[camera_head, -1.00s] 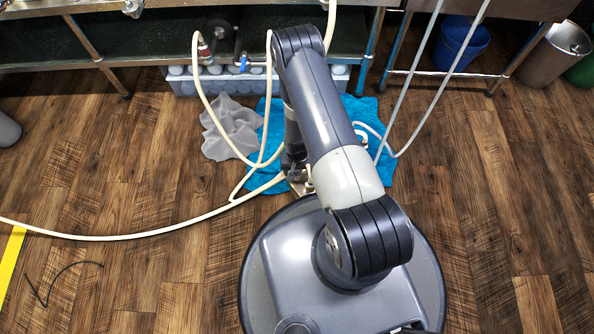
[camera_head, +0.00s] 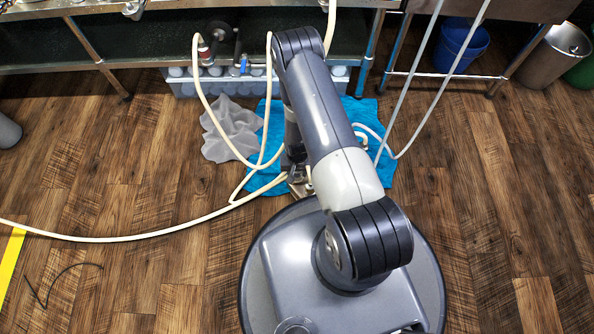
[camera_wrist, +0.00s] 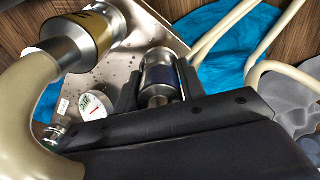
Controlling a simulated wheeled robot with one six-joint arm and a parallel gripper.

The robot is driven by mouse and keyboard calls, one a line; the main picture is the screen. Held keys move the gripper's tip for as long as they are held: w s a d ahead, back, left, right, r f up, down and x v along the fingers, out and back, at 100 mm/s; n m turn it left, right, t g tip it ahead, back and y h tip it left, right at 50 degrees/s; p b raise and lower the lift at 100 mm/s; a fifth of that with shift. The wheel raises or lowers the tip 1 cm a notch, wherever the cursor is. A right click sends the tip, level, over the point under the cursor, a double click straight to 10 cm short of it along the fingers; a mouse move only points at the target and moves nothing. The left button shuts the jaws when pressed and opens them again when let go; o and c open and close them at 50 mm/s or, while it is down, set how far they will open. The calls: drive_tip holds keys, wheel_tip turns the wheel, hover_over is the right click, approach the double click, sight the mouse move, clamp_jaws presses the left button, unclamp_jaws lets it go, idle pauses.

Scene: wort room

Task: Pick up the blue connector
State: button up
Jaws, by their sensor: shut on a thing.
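The blue connector (camera_wrist: 161,76) is a metal cylinder with a dark blue band, seen near the middle of the wrist view. My gripper (camera_wrist: 157,86) is shut on it, with one dark finger on each side. A metal plate (camera_wrist: 150,28) with small dark spots lies behind it. I cannot tell whether the connector touches the plate. In the head view my arm mostly hides the gripper and the connector, low in front of my base.
A similar yellow-banded connector (camera_wrist: 97,32) on a thick cream hose is close at the left of the wrist view, beside a round gauge (camera_wrist: 95,106). Blue cloth (camera_head: 350,172), grey cloth (camera_head: 232,135) and cream hoses (camera_head: 130,237) lie on the floor. Open floor is at the right.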

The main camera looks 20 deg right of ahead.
wheel_tip(320, 180, up, 10)
drive_tip(key=p, duration=0.3)
drive_tip(key=shift+p, duration=0.35)
drive_tip(key=shift+r, duration=0.15)
drive_tip(key=shift+r+p, duration=1.3)
drive_tip(key=shift+r, duration=0.8)
